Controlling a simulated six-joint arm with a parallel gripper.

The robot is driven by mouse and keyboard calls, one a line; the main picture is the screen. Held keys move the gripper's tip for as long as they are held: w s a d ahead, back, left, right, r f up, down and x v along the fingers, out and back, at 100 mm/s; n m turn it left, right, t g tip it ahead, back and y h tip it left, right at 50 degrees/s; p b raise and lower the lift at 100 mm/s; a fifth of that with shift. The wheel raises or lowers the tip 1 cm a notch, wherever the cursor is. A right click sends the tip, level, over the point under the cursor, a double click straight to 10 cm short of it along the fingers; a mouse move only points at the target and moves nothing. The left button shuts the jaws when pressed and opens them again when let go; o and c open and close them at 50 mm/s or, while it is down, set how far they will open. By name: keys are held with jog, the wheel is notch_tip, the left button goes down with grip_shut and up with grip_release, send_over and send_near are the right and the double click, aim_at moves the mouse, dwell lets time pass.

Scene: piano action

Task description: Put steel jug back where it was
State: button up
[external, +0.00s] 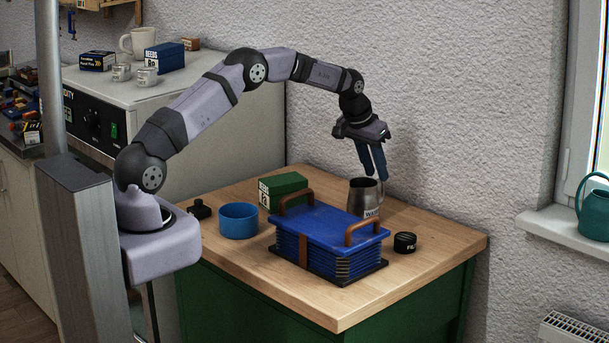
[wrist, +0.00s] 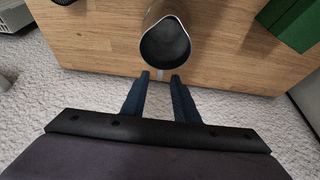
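The steel jug (external: 364,196) stands upright on the wooden table near its back edge, behind the blue bellows-like block. A label shows on its side, partly hidden by that block. In the wrist view I look down into the jug's dark mouth (wrist: 166,45), and a thin pale strip, perhaps its handle, shows below the rim. My gripper (external: 377,176) points down just above and behind the jug. In the wrist view its two blue fingers (wrist: 161,75) are apart, with nothing gripped between them.
The blue block (external: 325,226) with brown handles fills the table's middle. A green box (external: 283,189), a blue bowl (external: 238,221) and a black round tin (external: 405,242) stand around it. The textured wall (external: 440,110) is close behind my gripper. The table's right corner is clear.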

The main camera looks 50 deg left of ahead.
jog(key=shift+b+v, duration=0.65)
jog(key=shift+v, duration=2)
jog(key=s+m+g, duration=0.1)
jog(key=s, duration=0.7)
jog(key=s+m+g+p, duration=0.1)
jog(key=s, duration=0.8)
jog(key=s+m+g+p, duration=0.1)
jog(key=s+g, duration=0.1)
jog(key=s, duration=0.6)
jog(key=shift+s+d+f, duration=0.1)
jog(key=shift+s+f, duration=0.05)
jog(key=s+a+f+n+b, duration=0.1)
jog(key=s+f, duration=0.2)
jog(key=s, duration=0.5)
jog(key=s+a+f+n+b, duration=0.1)
jog(key=s+f+n, duration=0.1)
jog(key=s, duration=0.5)
jog(key=shift+s+f+g, duration=0.3)
jog(key=shift+s+f, duration=0.05)
jog(key=shift+f, duration=0.05)
